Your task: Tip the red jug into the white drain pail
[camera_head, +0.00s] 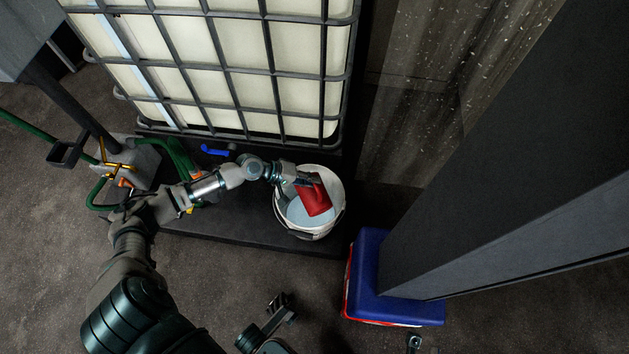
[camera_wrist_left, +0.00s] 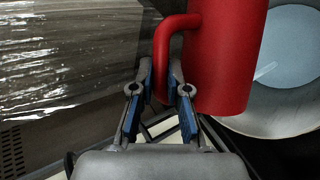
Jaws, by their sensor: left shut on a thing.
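The red jug (camera_head: 315,199) is over the white drain pail (camera_head: 309,234) and looks tilted in the head view. Its mouth cannot be made out. My left gripper (camera_head: 303,183) is shut on the jug's handle. In the left wrist view the gripper's blue-edged fingers (camera_wrist_left: 161,68) close around the handle of the red jug (camera_wrist_left: 222,55). The white drain pail (camera_wrist_left: 257,122) shows behind the jug at the right, with a pale bluish surface inside. A thin pale streak lies beside the jug there.
A caged white tank (camera_head: 240,45) stands behind the pail on a dark platform (camera_head: 235,222). Green hoses (camera_head: 180,155) and a blue lever (camera_head: 215,151) are left of the pail. A blue box (camera_head: 370,275) and a large dark column (camera_head: 500,160) stand at right.

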